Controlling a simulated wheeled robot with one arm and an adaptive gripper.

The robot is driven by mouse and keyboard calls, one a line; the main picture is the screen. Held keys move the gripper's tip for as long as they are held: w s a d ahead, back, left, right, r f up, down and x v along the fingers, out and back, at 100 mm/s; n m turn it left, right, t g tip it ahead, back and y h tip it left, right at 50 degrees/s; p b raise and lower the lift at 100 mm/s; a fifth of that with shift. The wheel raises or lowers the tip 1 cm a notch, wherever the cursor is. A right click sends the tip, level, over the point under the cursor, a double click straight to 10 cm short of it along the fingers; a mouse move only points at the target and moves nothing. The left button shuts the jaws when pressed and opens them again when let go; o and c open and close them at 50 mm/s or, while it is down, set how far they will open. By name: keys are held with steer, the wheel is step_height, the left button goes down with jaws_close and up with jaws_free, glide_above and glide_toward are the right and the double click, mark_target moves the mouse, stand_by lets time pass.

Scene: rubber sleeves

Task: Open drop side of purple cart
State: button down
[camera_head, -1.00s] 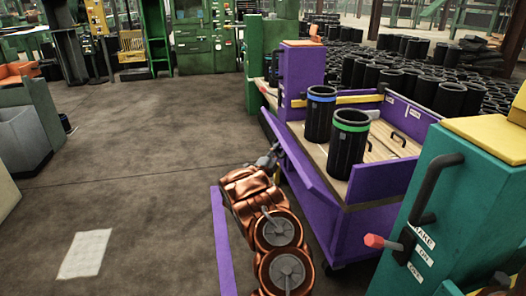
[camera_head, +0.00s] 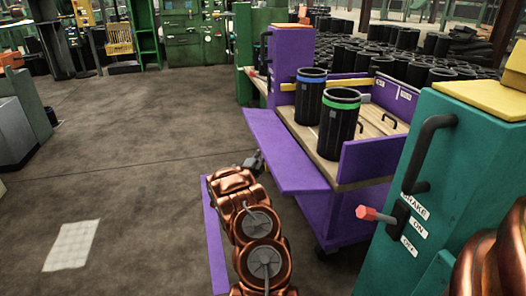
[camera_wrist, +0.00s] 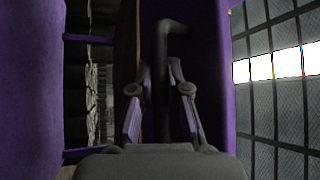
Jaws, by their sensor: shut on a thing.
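The purple cart (camera_head: 352,213) stands right of centre in the head view with a light wooden deck (camera_head: 375,125). Its drop side (camera_head: 285,153), a purple panel, hangs outward to the left, close to level. My gripper (camera_head: 254,162) is at the panel's outer left edge. In the wrist view my gripper (camera_wrist: 160,70) has its two fingers on either side of a dark bent handle (camera_wrist: 174,27) beside a purple panel. It is shut on this handle. The exact finger contact is too dark to see.
Two black sleeves, one blue-banded (camera_head: 310,97) and one green-banded (camera_head: 339,124), stand upright on the deck. The floor at left is clear around a pale sheet (camera_head: 72,246).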

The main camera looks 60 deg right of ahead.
steer(key=shift+w, duration=0.1)
stand_by(0.3)
steer(key=c, duration=1.1)
jaws_free()
steer(key=shift+c, duration=0.2)
steer(key=v, duration=1.2)
steer(key=shift+f, duration=0.1)
